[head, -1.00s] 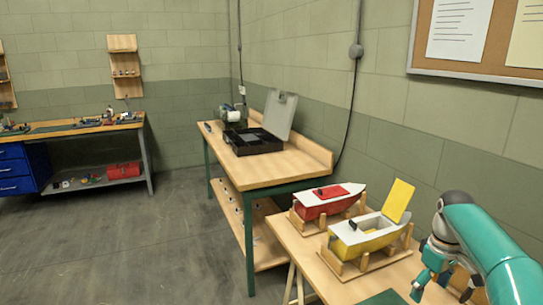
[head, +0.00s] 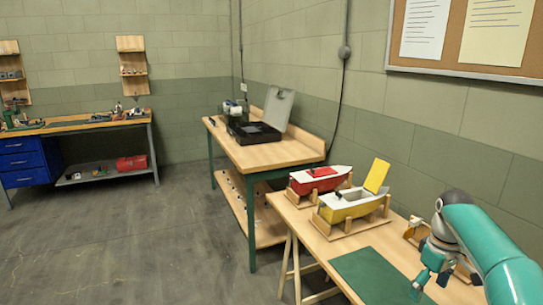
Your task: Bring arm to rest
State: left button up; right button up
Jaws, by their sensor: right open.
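My right arm comes in from the lower right in the head view. Its gripper (head: 431,283) points down over the near wooden table (head: 310,228), beside the right edge of a green mat (head: 372,274). The gripper is open, and nothing shows between its fingers. My left arm and left gripper are not in view.
A red boat (head: 318,180) and a yellow boat (head: 348,205) with a raised yellow lid stand in wooden cradles on the near table. Behind is a bench (head: 262,157) with an open black case (head: 254,133). The floor (head: 150,245) at left is clear.

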jog(key=s+a+f+m+y, duration=0.1)
jog(key=s+a+f, duration=0.1)
jog(key=a+f, duration=0.45)
jog(key=s+a+f+y, duration=0.15)
jog(key=a+f, duration=0.25)
jog(key=f, duration=0.6)
jog(key=s+a+f+m, duration=0.1)
jog(key=s+a+f, duration=0.1)
jog(key=a+f, duration=0.5)
jog(key=s+a+f+m, duration=0.2)
jog(key=s+a+f, duration=0.2)
jog(key=s, duration=0.8)
jog(key=s+a+f+m+y, duration=0.1)
jog(key=s+f, duration=0.4)
jog(key=s, duration=0.6)
jog(key=a+m, duration=0.1)
jog(key=a, duration=0.1)
jog(key=shift+s+a+f+m+t, duration=0.25)
jog(key=shift+s+a+m+t, duration=0.05)
jog(key=shift+s+a, duration=0.1)
jog(key=shift+y, duration=0.25)
